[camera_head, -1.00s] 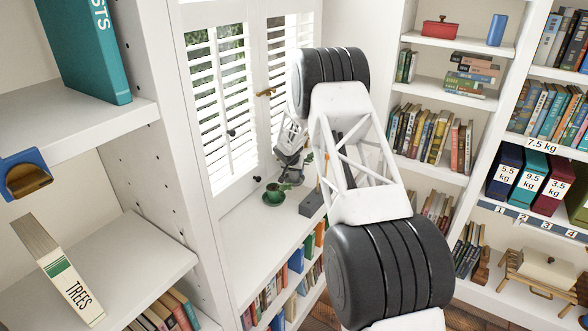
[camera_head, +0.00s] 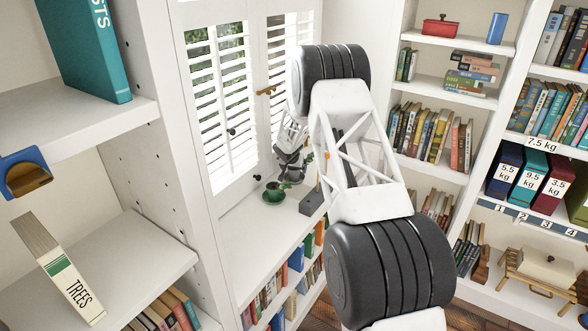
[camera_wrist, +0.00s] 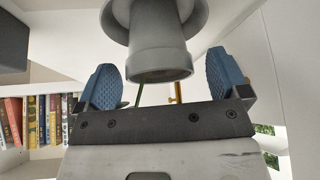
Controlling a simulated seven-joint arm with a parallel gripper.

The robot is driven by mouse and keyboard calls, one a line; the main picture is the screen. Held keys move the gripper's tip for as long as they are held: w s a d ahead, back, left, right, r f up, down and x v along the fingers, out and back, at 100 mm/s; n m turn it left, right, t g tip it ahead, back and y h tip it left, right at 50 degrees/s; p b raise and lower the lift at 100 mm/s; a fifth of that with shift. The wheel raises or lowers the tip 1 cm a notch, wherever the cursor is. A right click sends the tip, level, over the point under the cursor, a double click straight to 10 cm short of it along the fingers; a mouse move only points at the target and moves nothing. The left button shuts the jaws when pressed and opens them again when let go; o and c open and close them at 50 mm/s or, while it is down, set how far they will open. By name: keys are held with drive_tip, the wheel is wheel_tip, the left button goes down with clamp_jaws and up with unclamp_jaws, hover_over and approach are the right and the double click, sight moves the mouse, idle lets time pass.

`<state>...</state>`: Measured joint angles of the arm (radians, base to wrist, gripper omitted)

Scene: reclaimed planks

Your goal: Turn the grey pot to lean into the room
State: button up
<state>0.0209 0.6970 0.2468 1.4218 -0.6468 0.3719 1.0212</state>
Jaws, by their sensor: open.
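A grey pot (camera_wrist: 160,55) with a wide round rim fills the upper middle of the wrist view. The two blue finger pads of my gripper (camera_wrist: 165,80) stand on either side of it, open, with a visible gap at each side. In the head view my gripper (camera_head: 290,170) is low over the white window sill (camera_head: 240,225), just behind a green cup. I cannot make out the pot there; my gripper and arm cover that spot.
The green cup (camera_head: 273,193) sits on the sill close to my gripper. A grey block (camera_head: 312,203) lies just right of it. White shutters (camera_head: 222,110) stand behind. Book-filled shelves lie below the sill and at right.

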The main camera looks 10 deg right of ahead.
drive_tip(key=v, duration=0.7)
drive_tip(key=shift+r, duration=0.2)
idle(0.4)
drive_tip(key=s+r+n+g, duration=0.1)
drive_tip(key=s+r, duration=1.3)
drive_tip(key=s, duration=0.3)
drive_tip(key=s+r+n, duration=0.1)
drive_tip(key=s+r, duration=1.3)
drive_tip(key=s, duration=0.3)
drive_tip(key=s+a+r+n+g+y, duration=0.1)
drive_tip(key=s+a, duration=0.1)
drive_tip(key=s, duration=1.8)
drive_tip(key=s+a+n+y, duration=0.1)
drive_tip(key=s+a+n, duration=0.1)
drive_tip(key=s, duration=1.8)
drive_tip(key=shift+r+g+y, duration=0.3)
drive_tip(key=shift+r+g, duration=0.1)
